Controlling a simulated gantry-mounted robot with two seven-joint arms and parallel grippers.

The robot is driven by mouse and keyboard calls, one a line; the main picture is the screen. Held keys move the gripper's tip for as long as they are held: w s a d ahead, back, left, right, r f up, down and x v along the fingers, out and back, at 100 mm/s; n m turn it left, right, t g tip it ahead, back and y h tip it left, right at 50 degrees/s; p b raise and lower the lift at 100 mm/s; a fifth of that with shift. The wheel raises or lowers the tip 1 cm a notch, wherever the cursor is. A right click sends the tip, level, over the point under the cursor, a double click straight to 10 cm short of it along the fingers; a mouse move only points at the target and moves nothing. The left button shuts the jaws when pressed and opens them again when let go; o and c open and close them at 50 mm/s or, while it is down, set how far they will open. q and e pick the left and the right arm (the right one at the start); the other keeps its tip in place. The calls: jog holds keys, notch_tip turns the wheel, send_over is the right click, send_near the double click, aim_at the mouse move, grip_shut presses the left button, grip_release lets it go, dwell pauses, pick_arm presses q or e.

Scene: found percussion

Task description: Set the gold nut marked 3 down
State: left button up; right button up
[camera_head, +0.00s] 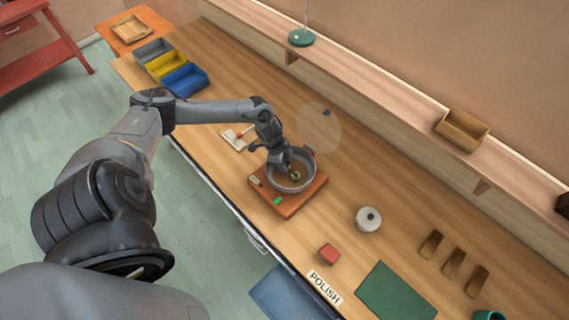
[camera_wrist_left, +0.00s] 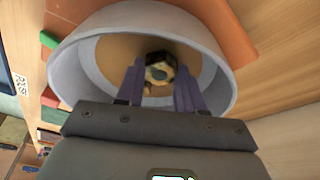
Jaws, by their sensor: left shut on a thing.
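The gold nut (camera_wrist_left: 160,64) shows in the left wrist view between the tips of my left gripper (camera_wrist_left: 158,84). Its marking is not readable. In the head view the nut (camera_head: 296,175) is a small spot inside a grey round pan (camera_head: 307,181), where my left gripper (camera_head: 290,170) reaches in from above. The gripper is shut on the nut. The grey pan wall (camera_wrist_left: 70,70) surrounds the nut in the wrist view, over a tan inner floor. I cannot tell whether the nut touches that floor. My right gripper is not in view.
The pan stands on a red-brown wooden base (camera_head: 289,208) with a green patch. Grey, yellow and blue bins (camera_head: 185,80) stand at back left.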

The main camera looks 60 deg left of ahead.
pick_arm(q)
jog(key=shift+f, duration=0.3)
jog(key=o, duration=1.1)
